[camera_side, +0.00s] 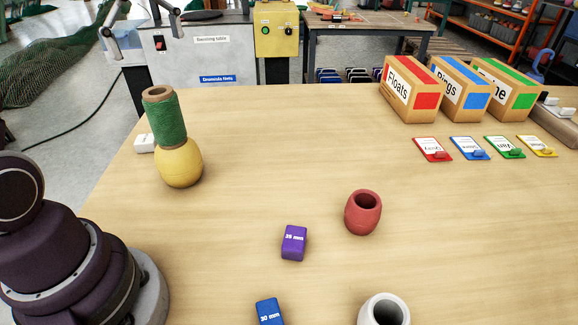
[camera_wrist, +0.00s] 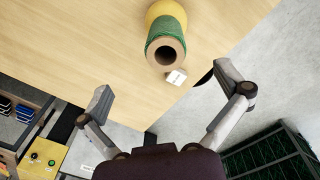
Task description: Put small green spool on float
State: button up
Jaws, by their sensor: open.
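The small green spool (camera_side: 167,120), green twine on a brown core, stands on top of the yellow float (camera_side: 180,164) at the left of the table in the side view, leaning slightly left. In the wrist view the spool (camera_wrist: 165,46) shows its open end, with the yellow float (camera_wrist: 165,12) behind it. My gripper (camera_wrist: 168,95) is open and empty, its fingers apart from the spool.
A white block (camera_side: 145,143) lies beside the yellow float. A red float (camera_side: 363,212), a white float (camera_side: 384,310), a purple block (camera_side: 294,243) and a blue block (camera_side: 269,312) stand nearer the front. Boxes (camera_side: 410,88) and coloured cards (camera_side: 432,149) are at the back right.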

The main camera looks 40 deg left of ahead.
jog(key=s+d+f+m+t, duration=0.2)
jog(key=s+d+m, duration=0.1)
jog(key=d+m, duration=0.4)
jog(key=s+d+f+m+t, duration=0.3)
jog(key=d+m, duration=0.4)
jog(key=m, duration=0.4)
jog(key=shift+s+d+m, duration=0.2)
jog(key=shift+s+m, duration=0.2)
